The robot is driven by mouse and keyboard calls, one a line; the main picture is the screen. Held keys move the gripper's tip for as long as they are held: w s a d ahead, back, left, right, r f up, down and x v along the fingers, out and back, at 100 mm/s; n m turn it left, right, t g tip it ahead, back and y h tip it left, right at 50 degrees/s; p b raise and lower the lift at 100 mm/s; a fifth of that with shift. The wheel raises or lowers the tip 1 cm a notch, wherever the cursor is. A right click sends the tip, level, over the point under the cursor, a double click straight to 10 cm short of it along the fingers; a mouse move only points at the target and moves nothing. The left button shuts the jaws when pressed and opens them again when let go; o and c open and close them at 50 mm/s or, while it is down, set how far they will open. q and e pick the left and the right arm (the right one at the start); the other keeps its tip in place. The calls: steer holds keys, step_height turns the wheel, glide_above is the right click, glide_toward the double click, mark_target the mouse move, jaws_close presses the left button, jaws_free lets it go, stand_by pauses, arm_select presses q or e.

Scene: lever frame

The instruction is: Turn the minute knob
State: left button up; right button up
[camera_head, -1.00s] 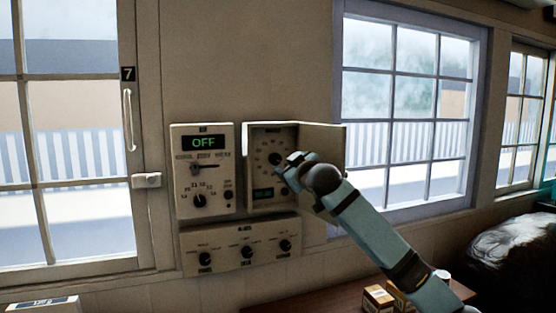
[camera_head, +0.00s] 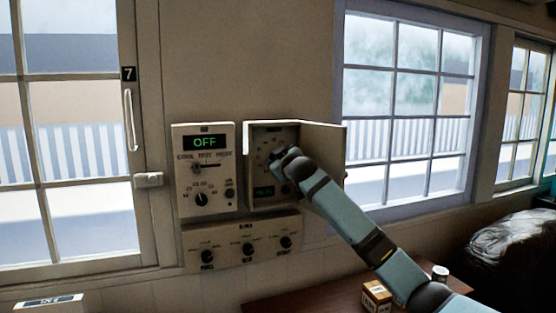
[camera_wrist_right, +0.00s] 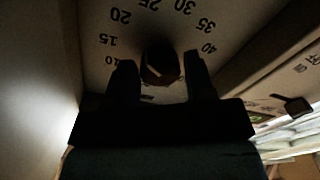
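The minute knob (camera_wrist_right: 162,66) is a dark round knob on a pale dial (camera_wrist_right: 100,58) marked with numbers from 10 to 40. In the head view its dial panel (camera_head: 260,145) sits inside the right wall box, and my gripper hides the knob. My right gripper (camera_wrist_right: 161,68) has its fingers apart, one on each side of the knob. I cannot tell whether they touch it. My right gripper also shows in the head view (camera_head: 280,158), reaching into the box from the right. My left gripper is not in view.
The right box's door (camera_head: 322,145) stands open to the right, close to my arm. A panel reading OFF (camera_head: 203,168) is left of it, and a three-knob panel (camera_head: 228,256) is below. A small carton (camera_head: 377,295) stands on the table (camera_head: 320,295).

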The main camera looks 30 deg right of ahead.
steer(key=c, duration=0.5)
steer(key=shift+c, duration=0.2)
steer(key=shift+m, duration=0.3)
steer(key=m, duration=1.1)
steer(key=shift+m+p, duration=0.3)
steer(key=shift+p, duration=0.05)
steer(key=o, duration=0.9)
